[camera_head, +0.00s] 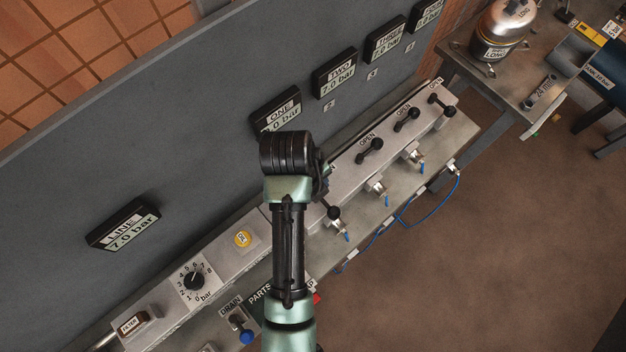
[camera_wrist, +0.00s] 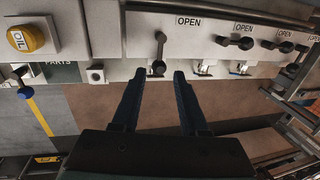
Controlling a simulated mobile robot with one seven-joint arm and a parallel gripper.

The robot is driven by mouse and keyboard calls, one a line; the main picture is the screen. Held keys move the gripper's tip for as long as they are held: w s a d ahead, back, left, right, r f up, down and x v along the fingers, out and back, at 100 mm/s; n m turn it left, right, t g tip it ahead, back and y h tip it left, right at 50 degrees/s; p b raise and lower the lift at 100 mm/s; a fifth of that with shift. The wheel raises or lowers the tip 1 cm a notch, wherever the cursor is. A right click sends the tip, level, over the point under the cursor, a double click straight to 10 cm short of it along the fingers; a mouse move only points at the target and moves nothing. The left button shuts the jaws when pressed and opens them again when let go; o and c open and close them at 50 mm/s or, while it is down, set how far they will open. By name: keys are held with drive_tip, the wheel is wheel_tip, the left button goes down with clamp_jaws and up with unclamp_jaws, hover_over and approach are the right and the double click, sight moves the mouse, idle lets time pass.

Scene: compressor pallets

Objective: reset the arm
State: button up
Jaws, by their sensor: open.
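My arm reaches up from the bottom middle of the head view and hides part of the manifold; its gripper is not clearly visible there. In the wrist view my gripper (camera_wrist: 158,88) is open, with two dark fingers apart and nothing between them. Just beyond the fingertips is a black valve lever (camera_wrist: 159,52) on the grey manifold (camera_head: 345,175). I cannot tell whether a finger touches it. It also shows in the head view (camera_head: 333,212), beside my arm.
Several black levers marked OPEN, one here (camera_head: 370,150), line the manifold. A pressure knob (camera_head: 194,281), a yellow oil cap (camera_head: 242,239) and a blue drain valve (camera_head: 246,336) are at lower left. Blue hose (camera_head: 440,218) hangs in front.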

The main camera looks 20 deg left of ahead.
drive_tip(key=shift+s+a+r, duration=0.1)
drive_tip(key=shift+s+r, duration=0.05)
drive_tip(key=shift+r, duration=0.7)
